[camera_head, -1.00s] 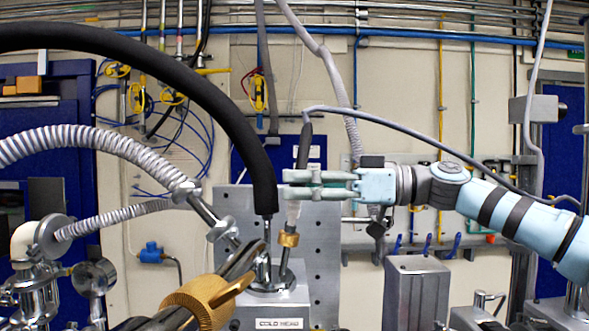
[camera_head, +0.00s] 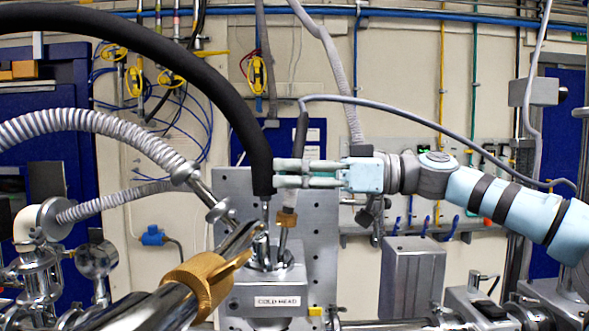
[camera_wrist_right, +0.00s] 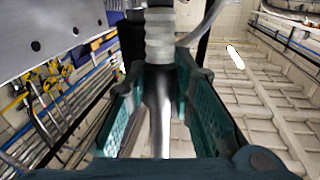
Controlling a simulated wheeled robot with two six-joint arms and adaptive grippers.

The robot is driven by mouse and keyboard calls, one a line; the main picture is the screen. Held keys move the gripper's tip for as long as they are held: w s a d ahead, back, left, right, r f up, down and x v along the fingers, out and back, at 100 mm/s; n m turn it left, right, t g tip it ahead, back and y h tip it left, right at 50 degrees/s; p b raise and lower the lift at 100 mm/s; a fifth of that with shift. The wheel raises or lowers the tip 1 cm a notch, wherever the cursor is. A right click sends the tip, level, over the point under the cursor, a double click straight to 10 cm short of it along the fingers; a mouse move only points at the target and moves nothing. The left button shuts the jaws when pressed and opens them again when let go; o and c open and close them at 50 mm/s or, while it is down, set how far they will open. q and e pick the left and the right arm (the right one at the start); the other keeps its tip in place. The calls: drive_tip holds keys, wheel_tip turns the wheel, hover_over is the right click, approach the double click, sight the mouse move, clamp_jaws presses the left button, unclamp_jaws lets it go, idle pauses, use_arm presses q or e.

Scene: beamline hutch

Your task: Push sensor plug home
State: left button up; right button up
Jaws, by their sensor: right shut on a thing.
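The sensor plug (camera_head: 288,217) is a slim stem with a brass collar, tilted slightly, above the top of the cold head (camera_head: 240,302). A dark sleeve and grey cable rise from it. My right gripper (camera_head: 283,173) comes in from the right, its fingers shut across the stem above the collar. In the right wrist view, the teal fingers (camera_wrist_right: 160,90) flank a pale ribbed part and a silver shaft of the plug (camera_wrist_right: 159,45). The collar's lower end is close to the cold head top, but I cannot tell how deep it sits. My left gripper is not in view.
A thick black hose (camera_head: 225,105) arches down just left of my fingertips. A steel line with a large brass fitting (camera_head: 205,283) crosses in front of the cold head. A perforated metal plate (camera_head: 322,215) stands behind. A grey box (camera_head: 413,275) is to the right.

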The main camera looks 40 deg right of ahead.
drive_tip(key=o, duration=1)
drive_tip(key=shift+s+d+r, duration=0.1)
drive_tip(key=shift+s+d, duration=0.1)
drive_tip(key=shift+s, duration=0.1)
drive_tip(key=v, duration=0.7)
drive_tip(key=shift+w, duration=0.1)
drive_tip(key=shift+d, duration=0.1)
